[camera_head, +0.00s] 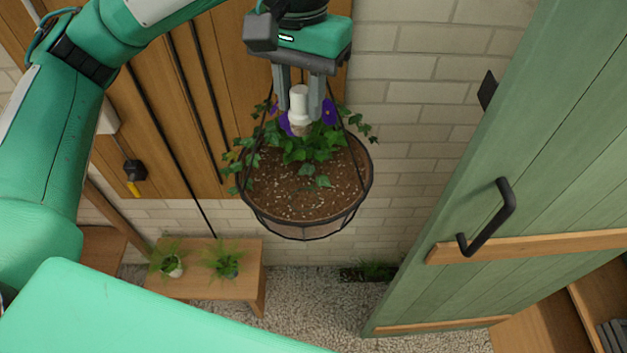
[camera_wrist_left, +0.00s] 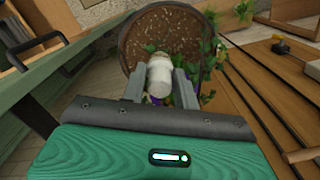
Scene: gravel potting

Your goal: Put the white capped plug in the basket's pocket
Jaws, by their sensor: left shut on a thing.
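A white capped plug (camera_head: 299,103) is held upright between the fingers of my left gripper (camera_head: 299,112), over the back part of the hanging basket (camera_head: 309,229). The plug (camera_wrist_left: 159,76) also shows between the fingers in the left wrist view, with the basket's soil (camera_wrist_left: 165,34) beyond it. My left gripper is shut on the plug. The basket holds brown soil, ivy and purple flowers around the plug's lower end. The pocket is not clearly visible, and I cannot tell whether the plug's lower end touches the soil. My right gripper is not in view.
Thin dark hanger wires (camera_head: 353,127) rise from the basket's rim near my gripper. A green door (camera_head: 540,170) with a black handle stands at the right. A low wooden bench (camera_head: 205,286) with two small potted plants is below left. A brick wall is behind.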

